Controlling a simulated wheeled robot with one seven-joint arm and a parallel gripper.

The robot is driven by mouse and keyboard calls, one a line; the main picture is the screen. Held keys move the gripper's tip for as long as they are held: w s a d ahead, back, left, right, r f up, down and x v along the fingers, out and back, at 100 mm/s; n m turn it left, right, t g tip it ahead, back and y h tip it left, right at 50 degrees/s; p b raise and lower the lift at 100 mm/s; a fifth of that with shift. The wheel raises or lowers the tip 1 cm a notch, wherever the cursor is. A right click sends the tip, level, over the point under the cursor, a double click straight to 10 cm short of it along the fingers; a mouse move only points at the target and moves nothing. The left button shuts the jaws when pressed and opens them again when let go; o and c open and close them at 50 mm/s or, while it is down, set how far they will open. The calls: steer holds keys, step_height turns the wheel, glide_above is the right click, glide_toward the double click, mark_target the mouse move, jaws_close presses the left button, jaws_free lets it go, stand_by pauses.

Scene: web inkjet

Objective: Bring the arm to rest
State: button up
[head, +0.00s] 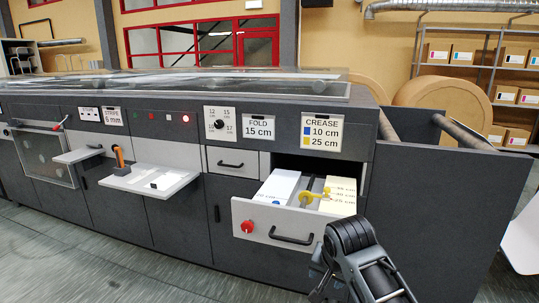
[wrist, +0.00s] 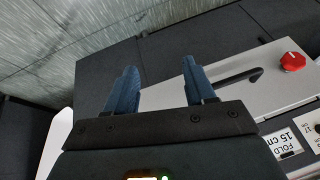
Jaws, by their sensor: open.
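In the wrist view my gripper (wrist: 157,88) shows two blue fingers standing apart with nothing between them. Behind them are the dark cabinet front, a pale drawer front (wrist: 235,92) with a black handle, and a red knob (wrist: 293,61). In the head view my arm (head: 360,260) is folded at the lower right, in front of the machine and right of the open drawer (head: 262,225). The fingertips cannot be made out in the head view.
The open drawer juts out from the machine and holds a yellow piece (head: 309,197) beside numbered marks. A white shelf (head: 150,178) and a smaller shelf (head: 85,155) also stick out on the left. Grey floor (head: 90,255) in front is clear.

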steer(key=s+a+f+t+y, duration=0.2)
steer(key=s+a+f, duration=0.2)
steer(key=s+f, duration=0.75)
steer(key=s+d+n+t, duration=0.1)
steer(key=s+t, duration=0.2)
steer(key=s, duration=1.3)
steer(key=s+d+r+n+t+h, duration=0.1)
steer(key=s+d+r+n+t, duration=0.1)
steer(key=s+d+r, duration=0.3)
steer(key=s+d+r+n+t+h, duration=0.1)
steer(key=s+d+r, duration=0.5)
steer(key=s+r, duration=0.8)
steer(key=s+t, duration=0.1)
steer(key=s, duration=0.4)
steer(key=shift+s+r+n, duration=0.2)
steer(key=shift+s+n, duration=0.05)
steer(key=shift+n, duration=0.15)
